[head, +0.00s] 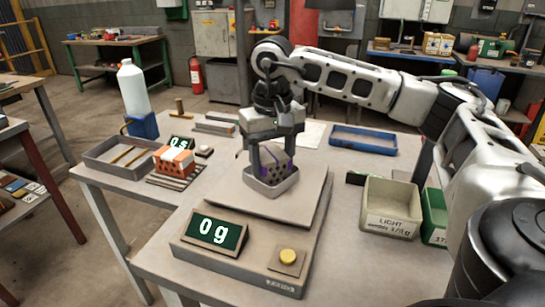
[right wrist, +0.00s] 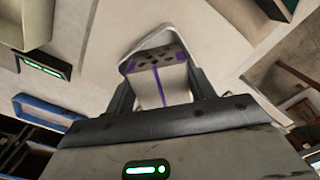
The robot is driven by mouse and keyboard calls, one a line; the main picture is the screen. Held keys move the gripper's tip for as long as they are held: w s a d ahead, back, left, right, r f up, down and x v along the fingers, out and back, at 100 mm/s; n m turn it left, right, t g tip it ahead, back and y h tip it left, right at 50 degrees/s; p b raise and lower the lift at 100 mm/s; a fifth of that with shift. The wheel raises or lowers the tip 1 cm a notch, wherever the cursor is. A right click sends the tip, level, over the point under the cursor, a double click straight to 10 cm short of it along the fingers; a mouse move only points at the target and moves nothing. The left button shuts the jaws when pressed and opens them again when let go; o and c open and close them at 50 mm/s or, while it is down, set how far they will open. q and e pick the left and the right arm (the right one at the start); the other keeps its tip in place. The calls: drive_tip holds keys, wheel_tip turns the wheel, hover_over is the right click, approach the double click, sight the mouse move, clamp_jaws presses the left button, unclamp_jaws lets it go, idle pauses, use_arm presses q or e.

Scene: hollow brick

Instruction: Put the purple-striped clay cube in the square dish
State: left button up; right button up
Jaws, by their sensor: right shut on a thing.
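The purple-striped clay cube (head: 281,164), pale with dark holes on one face, is between the fingers of my right gripper (head: 270,168). The right gripper is shut on it and points down. The square dish (head: 272,190) is a grey, shallow tray on the scale plate, directly under the cube. The cube's lower part is hidden by the dish's near rim; I cannot tell whether it touches the dish floor. The right wrist view shows the striped cube (right wrist: 163,78) with the dish rim (right wrist: 152,38) around its far end. My left gripper is not in view.
Left are an orange holed brick (head: 174,161), a grey tray (head: 107,160) and a white bottle (head: 132,88). Right are a blue tray (head: 363,140), a beige bin (head: 391,206) and a green bin (head: 434,213).

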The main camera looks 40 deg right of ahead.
sight(272, 155)
drive_tip(key=shift+s+f+b, duration=0.1)
drive_tip(key=shift+f+b, duration=0.25)
drive_tip(key=o, duration=1.1)
drive_tip(key=shift+s+f, duration=0.1)
drive_tip(key=shift+f, duration=0.05)
drive_tip(key=shift+r+p, duration=0.35)
drive_tip(key=shift+r, duration=0.05)
use_arm(q)
drive_tip(key=p, duration=0.2)
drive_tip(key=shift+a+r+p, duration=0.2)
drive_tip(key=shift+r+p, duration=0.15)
use_arm(e)
drive_tip(key=r, duration=1.2)
drive_tip(key=shift+w+r, duration=0.15)
drive_tip(key=shift+w, duration=0.05)
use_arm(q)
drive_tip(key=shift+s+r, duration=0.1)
use_arm(e)
drive_tip(key=shift+s, duration=0.1)
